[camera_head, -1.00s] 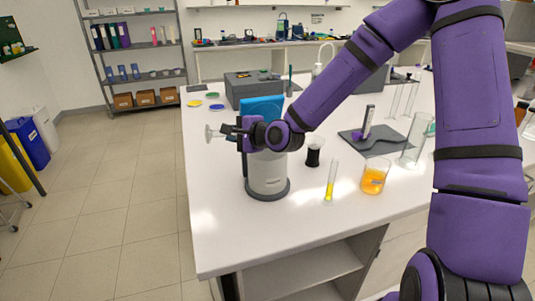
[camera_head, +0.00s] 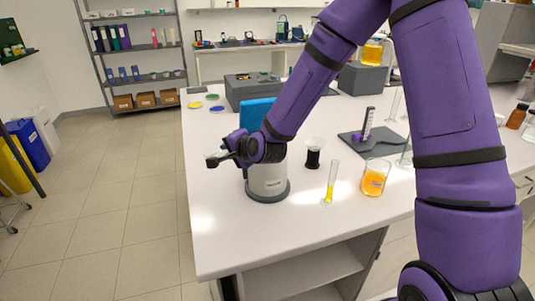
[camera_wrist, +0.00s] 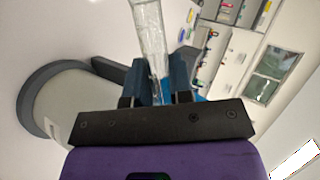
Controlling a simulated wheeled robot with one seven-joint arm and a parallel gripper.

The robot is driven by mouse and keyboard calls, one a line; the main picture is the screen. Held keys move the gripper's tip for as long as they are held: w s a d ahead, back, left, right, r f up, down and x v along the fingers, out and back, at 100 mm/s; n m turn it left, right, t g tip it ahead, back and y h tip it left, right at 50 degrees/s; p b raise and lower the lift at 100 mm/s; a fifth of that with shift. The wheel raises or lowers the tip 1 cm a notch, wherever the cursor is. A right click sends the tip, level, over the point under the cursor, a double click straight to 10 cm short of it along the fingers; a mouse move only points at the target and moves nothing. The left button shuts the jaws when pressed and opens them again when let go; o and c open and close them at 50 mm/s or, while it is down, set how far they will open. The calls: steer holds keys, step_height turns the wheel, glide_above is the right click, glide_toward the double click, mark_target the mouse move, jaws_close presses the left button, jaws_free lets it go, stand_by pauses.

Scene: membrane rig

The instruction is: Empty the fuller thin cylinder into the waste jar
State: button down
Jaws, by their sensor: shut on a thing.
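My gripper (camera_head: 225,156) is shut on a thin clear glass cylinder (camera_wrist: 151,38), held out over the left side of the bench. In the head view the cylinder is small and mostly hidden by the jaws; I cannot tell how much liquid it holds. Another thin cylinder (camera_head: 331,182) with yellow liquid in its lower part stands on the bench. A beaker (camera_head: 374,178) with orange liquid stands to its right. A dark vessel (camera_head: 313,158) with a clear flared top stands behind them. I cannot tell which vessel is the waste jar.
A white round-bodied device (camera_head: 267,182) with a grey base stands just below my gripper. A dark grey mat (camera_head: 367,150) with a purple-and-grey upright item lies further back. My arm hides part of the right side. The bench front is clear.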

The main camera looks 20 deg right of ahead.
step_height(320, 180, down, 8)
steer(key=d+n+t+h+b, duration=0.1)
steer(key=n+h+b, duration=0.1)
steer(key=n+h, duration=0.6)
steer(key=shift+w+r+h, duration=0.15)
steer(key=shift+r+h, duration=0.1)
steer(key=shift+h, duration=0.05)
stand_by(0.8)
steer(key=shift+t, duration=0.3)
